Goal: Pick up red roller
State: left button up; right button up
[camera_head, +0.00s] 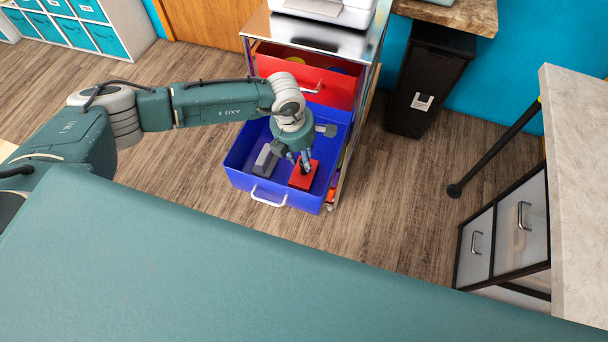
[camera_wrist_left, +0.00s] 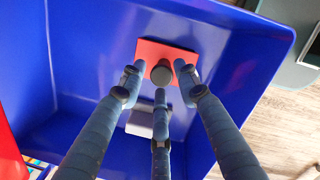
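The red roller (camera_head: 299,178) has a flat red body and lies on the floor of the open blue drawer (camera_head: 240,160), toward its right side. The wrist view shows its red body (camera_wrist_left: 150,50) with a dark round knob (camera_wrist_left: 162,74). My left gripper (camera_head: 305,163) reaches down into the drawer over the roller. In the wrist view its three fingers (camera_wrist_left: 161,82) are spread around the knob, with gaps beside it. I cannot tell how far above the roller the fingertips are. My right gripper is not in view.
A grey block (camera_head: 266,160) lies left of the roller in the drawer. An open red drawer (camera_head: 335,88) is above and behind. The drawer walls surround the gripper. A black bin (camera_head: 428,80) stands right of the metal cart (camera_head: 320,35). Wood floor (camera_head: 400,210) is clear on the right.

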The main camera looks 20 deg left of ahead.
pick_arm(q)
jog(key=f+b, duration=0.2)
jog(key=f, duration=0.2)
jog(key=shift+d+f+b, duration=0.2)
jog(key=shift+b, duration=0.1)
jog(key=shift+r, duration=0.1)
grip_shut()
jog(key=shift+r, duration=0.15)
notch_tip(320, 180, up, 20)
jog(key=p, duration=1.3)
